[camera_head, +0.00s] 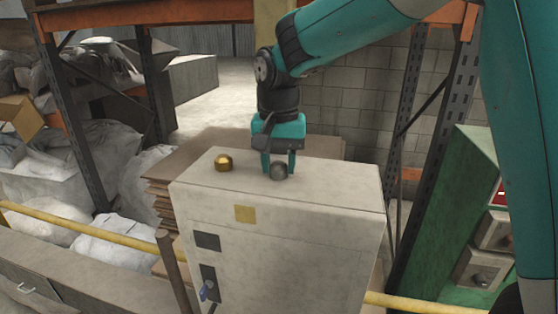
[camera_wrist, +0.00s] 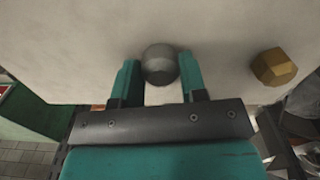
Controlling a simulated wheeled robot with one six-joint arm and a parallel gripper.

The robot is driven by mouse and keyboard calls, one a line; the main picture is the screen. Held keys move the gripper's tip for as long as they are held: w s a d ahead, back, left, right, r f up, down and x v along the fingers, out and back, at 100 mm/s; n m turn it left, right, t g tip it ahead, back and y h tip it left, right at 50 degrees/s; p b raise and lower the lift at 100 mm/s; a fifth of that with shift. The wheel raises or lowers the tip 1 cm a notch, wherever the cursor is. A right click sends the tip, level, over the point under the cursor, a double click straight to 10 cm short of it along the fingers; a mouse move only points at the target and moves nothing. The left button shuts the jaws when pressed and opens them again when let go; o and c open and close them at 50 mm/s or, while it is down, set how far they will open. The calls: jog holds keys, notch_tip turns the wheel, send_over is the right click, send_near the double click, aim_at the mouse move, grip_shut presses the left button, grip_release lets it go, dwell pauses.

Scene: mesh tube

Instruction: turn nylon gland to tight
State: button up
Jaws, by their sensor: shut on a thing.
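A dark grey rounded gland (camera_head: 279,171), which I take to be the nylon gland, sits on top of a pale cabinet (camera_head: 290,255). My gripper (camera_head: 278,165) points down from above with its two teal fingers around the gland. In the wrist view the grey gland (camera_wrist: 159,65) lies between the fingertips (camera_wrist: 160,72), which are shut on it. A brass-coloured gland (camera_head: 224,162) stands on the cabinet top to the left of my gripper. It also shows at the right in the wrist view (camera_wrist: 273,67). The gland's lower part and thread are hidden.
A yellow rail (camera_head: 400,303) runs behind the cabinet's lower part. Rack posts (camera_head: 75,110) stand at left and right, with wrapped bundles at left. A green machine (camera_head: 455,220) is at right. The cabinet top is clear around the two glands.

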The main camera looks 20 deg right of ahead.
aim_at(278, 164)
jog(key=m, duration=0.5)
jog(key=shift+w+r, duration=0.1)
dwell(0.5)
jog(key=o, duration=0.9)
jog(key=shift+o, duration=0.2)
notch_tip(278, 164, up, 17)
jog(key=b, duration=0.2)
jog(key=shift+r, duration=0.2)
jog(key=shift+s+a, duration=0.1)
jog(key=shift+s, duration=0.1)
